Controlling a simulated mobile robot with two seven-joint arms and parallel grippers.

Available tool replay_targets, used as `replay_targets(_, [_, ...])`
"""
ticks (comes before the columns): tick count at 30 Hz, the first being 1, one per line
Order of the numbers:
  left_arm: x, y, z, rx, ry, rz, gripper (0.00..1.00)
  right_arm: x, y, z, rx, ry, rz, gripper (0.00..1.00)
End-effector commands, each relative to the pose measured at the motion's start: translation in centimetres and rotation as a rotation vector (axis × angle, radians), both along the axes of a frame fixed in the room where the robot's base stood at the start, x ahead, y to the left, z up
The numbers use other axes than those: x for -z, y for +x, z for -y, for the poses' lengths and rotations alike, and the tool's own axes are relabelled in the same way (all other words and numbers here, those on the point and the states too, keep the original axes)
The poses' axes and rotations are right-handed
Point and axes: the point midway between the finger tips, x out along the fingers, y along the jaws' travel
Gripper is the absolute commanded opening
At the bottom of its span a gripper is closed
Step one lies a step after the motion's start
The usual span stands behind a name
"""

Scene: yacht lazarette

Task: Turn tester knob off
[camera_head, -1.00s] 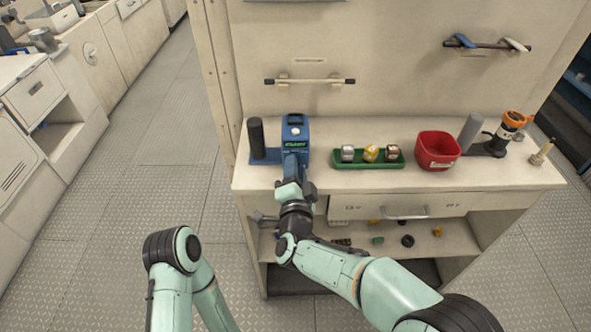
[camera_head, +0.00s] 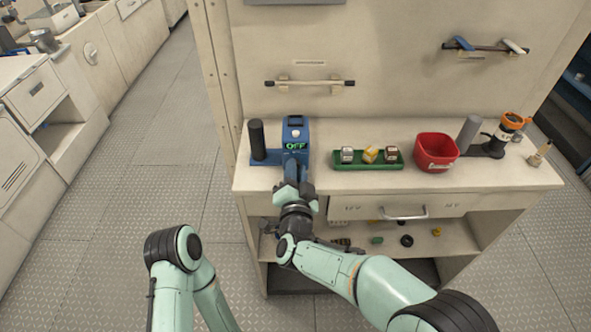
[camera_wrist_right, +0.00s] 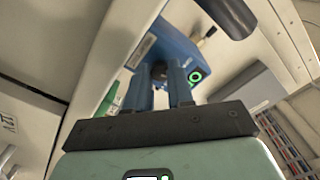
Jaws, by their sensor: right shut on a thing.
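The blue tester (camera_head: 296,131) stands at the left end of the workbench top, and its green display reads OFF. It also shows in the right wrist view (camera_wrist_right: 176,45), with a lit green ring on it. My right gripper (camera_head: 293,166) is in front of the tester's lower face. In the right wrist view its two blue fingers (camera_wrist_right: 167,72) are shut on the dark tester knob (camera_wrist_right: 158,70), which they mostly hide. My left gripper is out of view; only a bent part of the left arm shows at the bottom.
A dark upright cylinder (camera_head: 257,139) stands left of the tester. To the right are a green tray (camera_head: 368,165) with small blocks, a red bin (camera_head: 437,150) and an orange-topped item (camera_head: 514,121). A drawer with a handle (camera_head: 404,213) is below the bench top.

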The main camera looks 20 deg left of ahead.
Motion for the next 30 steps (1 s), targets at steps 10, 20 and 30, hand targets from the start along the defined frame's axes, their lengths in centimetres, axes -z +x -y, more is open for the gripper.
replay_targets(10, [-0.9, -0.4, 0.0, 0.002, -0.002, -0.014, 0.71, 0.0, 0.0, 0.0, 0.000, -0.276, 0.076, 0.00])
replay_targets(20, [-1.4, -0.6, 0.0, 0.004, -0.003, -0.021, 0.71, 0.0, 0.0, 0.0, -0.001, -0.436, 0.122, 0.00])
replay_targets(30, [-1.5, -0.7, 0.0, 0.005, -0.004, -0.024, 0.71, 0.0, 0.0, 0.0, 0.000, -0.481, 0.135, 0.00])
